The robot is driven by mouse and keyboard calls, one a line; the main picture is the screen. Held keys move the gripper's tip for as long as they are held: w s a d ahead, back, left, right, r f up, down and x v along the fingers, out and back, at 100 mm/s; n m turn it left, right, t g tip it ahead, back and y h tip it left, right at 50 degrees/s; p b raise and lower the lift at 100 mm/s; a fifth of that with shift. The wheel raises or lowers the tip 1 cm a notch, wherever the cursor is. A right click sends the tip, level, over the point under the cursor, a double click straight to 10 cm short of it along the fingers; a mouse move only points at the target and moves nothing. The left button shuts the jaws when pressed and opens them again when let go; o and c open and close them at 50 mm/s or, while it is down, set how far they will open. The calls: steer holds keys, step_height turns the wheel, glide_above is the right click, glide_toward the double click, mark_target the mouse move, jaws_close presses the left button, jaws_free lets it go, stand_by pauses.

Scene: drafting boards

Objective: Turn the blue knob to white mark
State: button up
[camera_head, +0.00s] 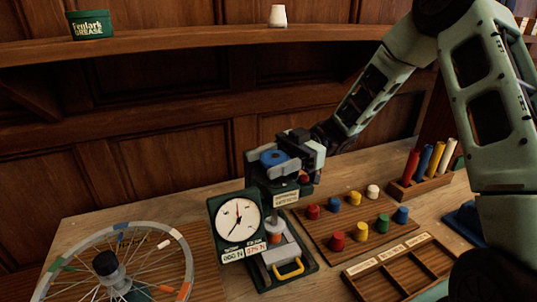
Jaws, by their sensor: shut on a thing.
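The blue knob (272,158) is a round blue disc with a dark centre, at the top of a dark green test stand (284,198) in the middle of the view. My gripper (282,155) reaches in from the upper right and is shut on the knob at the stand's top. Its fingers and the knob's sides partly hide each other. I cannot make out a white mark beside the knob.
A white dial gauge (238,216) is on the stand's left, above a yellow handle (289,269). A board of coloured pegs (338,244), an empty divided tray (391,274) and a rack of coloured sticks (404,190) are to the right. A shelf (180,45) runs behind.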

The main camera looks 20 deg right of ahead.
steer(key=shift+n+g, duration=0.3)
steer(key=shift+g, duration=0.2)
steer(key=o, duration=1)
steer(key=b+v, duration=0.4)
steer(key=v, duration=1.3)
steer(key=shift+d+r, duration=0.25)
steer(key=shift+d, duration=0.05)
